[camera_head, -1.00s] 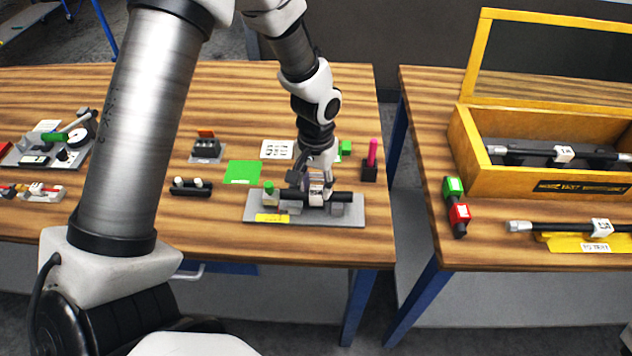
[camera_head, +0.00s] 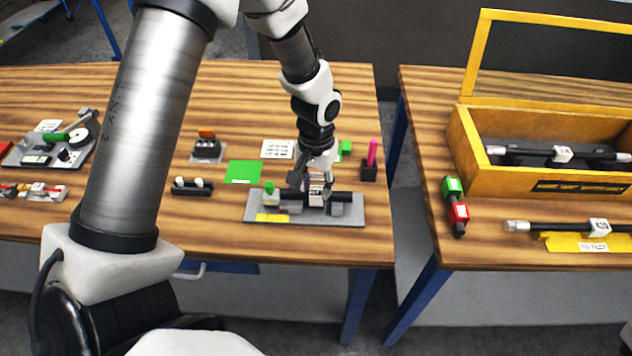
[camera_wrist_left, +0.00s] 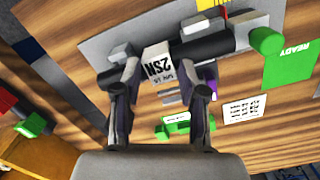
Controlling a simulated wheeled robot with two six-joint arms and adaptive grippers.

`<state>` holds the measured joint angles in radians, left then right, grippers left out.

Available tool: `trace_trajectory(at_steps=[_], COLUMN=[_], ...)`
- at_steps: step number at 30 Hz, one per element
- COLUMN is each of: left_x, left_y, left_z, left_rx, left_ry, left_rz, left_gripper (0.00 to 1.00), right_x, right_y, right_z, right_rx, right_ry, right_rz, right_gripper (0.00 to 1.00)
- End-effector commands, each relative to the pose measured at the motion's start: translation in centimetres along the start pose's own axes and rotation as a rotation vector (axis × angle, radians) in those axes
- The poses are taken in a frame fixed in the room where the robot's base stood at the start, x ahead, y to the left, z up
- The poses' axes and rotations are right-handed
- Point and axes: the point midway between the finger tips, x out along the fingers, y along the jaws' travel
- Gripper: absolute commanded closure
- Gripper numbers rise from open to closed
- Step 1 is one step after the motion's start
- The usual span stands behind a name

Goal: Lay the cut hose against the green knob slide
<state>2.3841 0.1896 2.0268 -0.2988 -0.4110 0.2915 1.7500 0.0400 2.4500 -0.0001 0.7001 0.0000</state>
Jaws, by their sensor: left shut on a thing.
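The cut hose (camera_head: 350,196) is a short black tube with a white label reading 2SN. It lies lengthwise over the blocks of a grey fixture plate (camera_head: 354,217). The green knob slide (camera_head: 269,187) is at the plate's left end; in the wrist view its green knob (camera_wrist_left: 267,41) is at upper right. The hose's end is close by the slide, but I cannot tell whether they touch. My left gripper (camera_head: 316,186) is shut on the hose at its label, and the hose's black body (camera_wrist_left: 200,48) also shows in the wrist view. My right gripper is not in view.
Behind the plate are a green READY card (camera_head: 243,171), a white printed card (camera_head: 277,149) and a pink pin in a black block (camera_head: 370,163). A black rack (camera_head: 191,187) stands at left. A gap separates this table from the right one with a yellow box (camera_head: 470,150).

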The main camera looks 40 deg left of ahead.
Motion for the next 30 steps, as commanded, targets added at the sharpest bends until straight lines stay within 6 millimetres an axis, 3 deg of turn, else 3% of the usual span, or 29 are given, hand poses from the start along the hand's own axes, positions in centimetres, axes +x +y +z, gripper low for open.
trace_trajectory(at_steps=[30], left_x=[1.0], left_y=[0.0], left_z=[-0.1], left_rx=[-0.001], left_ry=[0.002], left_rz=[0.000], left_gripper=[1.00], right_x=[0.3], right_y=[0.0], right_z=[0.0], right_rx=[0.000], right_ry=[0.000], right_rz=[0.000], right_gripper=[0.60])
